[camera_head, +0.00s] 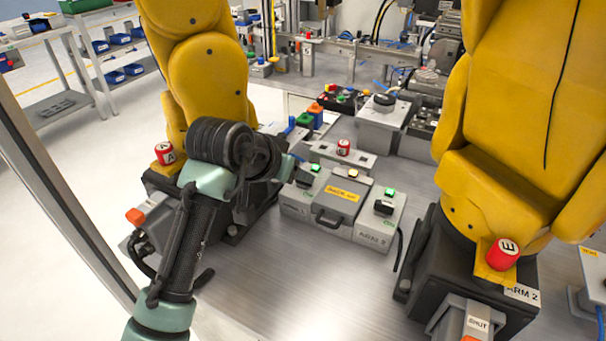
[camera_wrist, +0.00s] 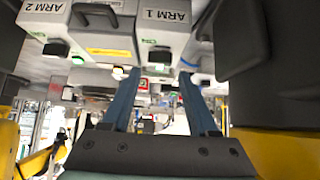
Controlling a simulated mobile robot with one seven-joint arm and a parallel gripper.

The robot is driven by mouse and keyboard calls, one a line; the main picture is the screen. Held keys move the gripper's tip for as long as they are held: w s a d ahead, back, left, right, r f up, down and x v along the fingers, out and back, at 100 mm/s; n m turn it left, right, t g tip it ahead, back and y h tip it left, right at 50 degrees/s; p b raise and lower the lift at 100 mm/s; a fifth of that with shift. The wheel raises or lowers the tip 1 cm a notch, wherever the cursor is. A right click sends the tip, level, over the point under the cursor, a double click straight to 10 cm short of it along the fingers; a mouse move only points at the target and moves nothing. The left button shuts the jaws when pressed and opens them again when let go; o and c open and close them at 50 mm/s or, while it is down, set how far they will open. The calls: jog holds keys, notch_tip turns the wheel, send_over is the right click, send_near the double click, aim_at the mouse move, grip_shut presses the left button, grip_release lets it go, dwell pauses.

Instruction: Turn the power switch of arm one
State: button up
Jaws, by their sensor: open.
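The arm one power box is the left grey box (camera_head: 297,206) of the control unit in the head view. Its black switch (camera_head: 304,177) sits on top, beside a lit green lamp (camera_head: 315,167). In the wrist view, which is upside down, the box labelled ARM 1 (camera_wrist: 166,27) shows its dark switch (camera_wrist: 160,54) between and beyond my fingers. My gripper (camera_wrist: 158,75) is open and empty, with its two blue fingers apart. In the head view my wrist is just left of the box, and the fingertips are hard to make out. I see no contact with the switch.
The arm two box (camera_head: 378,226), with its own switch (camera_head: 383,207) and green lamp, stands to the right. A handled middle panel (camera_head: 337,197) lies between. Yellow arms (camera_head: 208,75) stand on both sides, with red buttons (camera_head: 502,254) nearby. The front table (camera_head: 310,285) is clear.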

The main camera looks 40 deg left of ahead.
aim_at(302, 189)
jog(key=shift+x, duration=2.55)
grip_shut()
